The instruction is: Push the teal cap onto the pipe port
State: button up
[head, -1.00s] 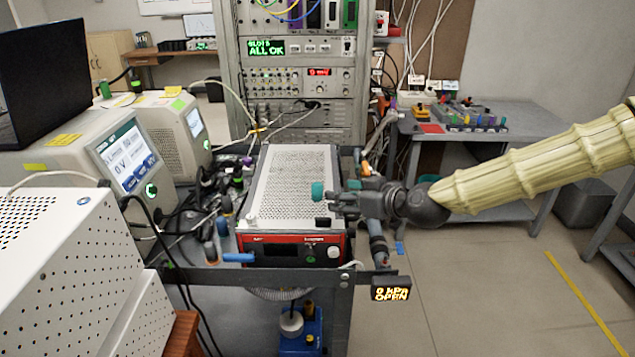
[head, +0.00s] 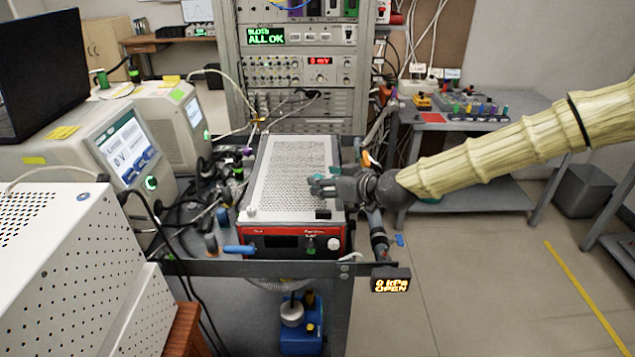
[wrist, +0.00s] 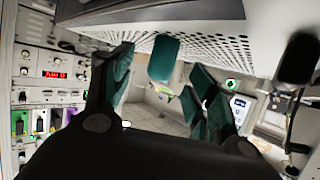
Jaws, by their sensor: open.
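The teal cap (wrist: 163,59) shows in the wrist view between the spread fingers of my gripper (wrist: 160,90), close to the perforated top of the red-fronted instrument. In the head view the cap (head: 316,178) is a small teal patch at my fingertips, largely hidden by them. My gripper (head: 322,185) is open above the right part of that top. Its finger pads are also teal, and a gap shows beside the cap in the wrist view. A grey pipe (head: 379,240) stands right of the instrument, above a display (head: 391,285) reading "0 kPa OPEN". I cannot make out its port clearly.
The instrument (head: 275,190) stands on a cart, with a black block (head: 322,214) near its front edge. Cables and tools crowd its left side. A rack (head: 300,75) stands behind. The floor right of the cart is clear.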

jog(key=shift+p+x, duration=0.45)
jog(key=shift+x, duration=1.5)
jog(key=c, duration=1)
